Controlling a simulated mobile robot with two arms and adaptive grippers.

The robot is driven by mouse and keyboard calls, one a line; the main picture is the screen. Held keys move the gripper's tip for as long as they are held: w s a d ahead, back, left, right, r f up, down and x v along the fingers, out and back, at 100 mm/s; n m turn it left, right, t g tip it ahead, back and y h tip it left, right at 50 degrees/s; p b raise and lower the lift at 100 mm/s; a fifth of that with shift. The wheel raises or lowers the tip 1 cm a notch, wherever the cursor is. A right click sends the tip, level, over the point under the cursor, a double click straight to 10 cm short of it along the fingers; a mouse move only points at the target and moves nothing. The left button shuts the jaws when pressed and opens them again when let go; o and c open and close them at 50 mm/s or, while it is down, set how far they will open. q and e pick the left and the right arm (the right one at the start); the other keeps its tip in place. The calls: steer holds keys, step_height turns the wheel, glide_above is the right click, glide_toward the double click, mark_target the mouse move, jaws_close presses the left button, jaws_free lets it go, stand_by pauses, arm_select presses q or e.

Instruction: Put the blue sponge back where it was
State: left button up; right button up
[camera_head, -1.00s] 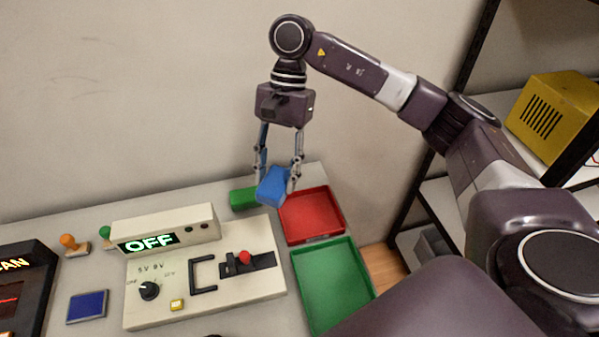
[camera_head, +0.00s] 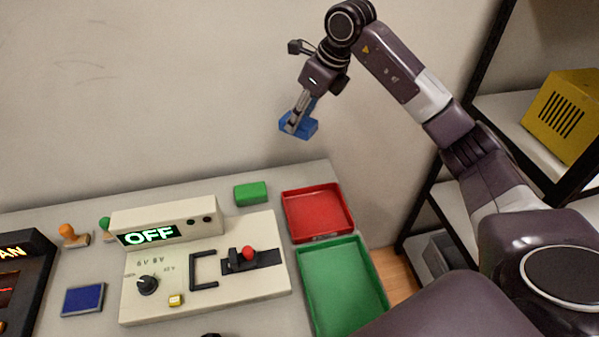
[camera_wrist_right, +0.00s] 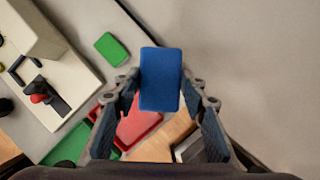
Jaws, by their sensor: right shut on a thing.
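The blue sponge (camera_head: 298,125) is held in the air by my right gripper (camera_head: 303,113), above the back of the table near the wall. In the right wrist view the sponge (camera_wrist_right: 161,79) sits between the two fingers of the gripper (camera_wrist_right: 160,98), which is shut on it. A green block (camera_head: 250,193) lies on the table behind the device, below and left of the sponge; it also shows in the right wrist view (camera_wrist_right: 112,49). My left gripper is in neither view.
A red tray (camera_head: 318,234) and a green tray (camera_head: 345,290), both empty, lie at the table's right edge. A device (camera_head: 262,288) reading OFF stands left of them. A blue pad (camera_head: 83,299) and stamps (camera_head: 70,236) lie farther left. A shelf with a yellow box (camera_head: 562,115) stands right.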

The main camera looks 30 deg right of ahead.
step_height(320, 180, down, 17)
steer(key=shift+f+p, duration=0.1)
steer(key=shift+p, duration=0.75)
steer(key=o, duration=0.5)
steer(key=shift+f, duration=0.15)
steer(key=o, duration=0.5)
